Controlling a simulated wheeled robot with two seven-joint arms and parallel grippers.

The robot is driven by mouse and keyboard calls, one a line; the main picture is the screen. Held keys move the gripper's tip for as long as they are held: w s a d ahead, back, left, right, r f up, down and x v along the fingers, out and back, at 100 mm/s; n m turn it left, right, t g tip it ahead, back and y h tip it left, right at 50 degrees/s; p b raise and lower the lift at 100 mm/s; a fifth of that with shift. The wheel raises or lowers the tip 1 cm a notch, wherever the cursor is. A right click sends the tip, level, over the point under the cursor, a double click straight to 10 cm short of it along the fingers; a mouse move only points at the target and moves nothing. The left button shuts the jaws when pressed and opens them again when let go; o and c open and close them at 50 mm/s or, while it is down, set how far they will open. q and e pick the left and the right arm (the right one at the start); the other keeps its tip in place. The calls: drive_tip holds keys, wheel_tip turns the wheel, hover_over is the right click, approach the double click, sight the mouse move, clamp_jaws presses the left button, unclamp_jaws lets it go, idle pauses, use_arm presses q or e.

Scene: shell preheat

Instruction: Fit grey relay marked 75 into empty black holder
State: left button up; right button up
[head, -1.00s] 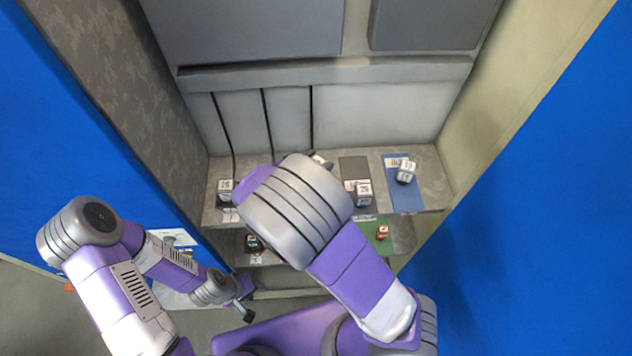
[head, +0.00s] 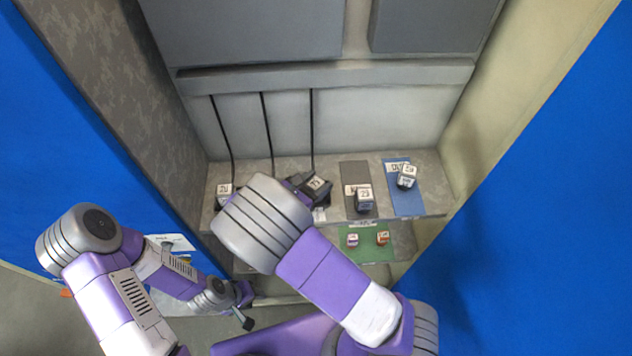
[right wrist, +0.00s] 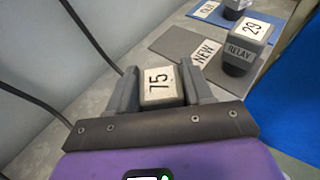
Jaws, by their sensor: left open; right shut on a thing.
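The grey relay marked 75 (right wrist: 160,85) is between the fingers of my right gripper (right wrist: 163,90), its number face toward the camera. In the head view the relay (head: 316,183) and my right gripper (head: 305,185) are above the upper shelf, near the lower end of the rightmost black cable. I cannot tell whether the relay touches anything below. No empty black holder can be made out; my right arm and gripper cover part of the shelf. My left gripper (head: 246,316) is open and empty, low and away from the shelf.
A grey relay marked 29 (right wrist: 245,40) stands on the dark grey NEW mat (right wrist: 175,42). Another relay (head: 407,176) is on the blue mat (head: 404,203). A relay (head: 224,190) stands at the shelf's left. Two small blocks sit on the green mat (head: 366,256) below.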

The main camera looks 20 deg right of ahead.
drive_tip(key=o, duration=1.1)
drive_tip(key=shift+r, duration=0.2)
drive_tip(key=shift+s+a+r+p, duration=0.1)
drive_tip(key=shift+a+r+p, duration=0.15)
drive_tip(key=shift+p, duration=0.05)
drive_tip(key=v, duration=1.1)
drive_tip(key=shift+s, duration=0.2)
drive_tip(key=shift+a, duration=0.1)
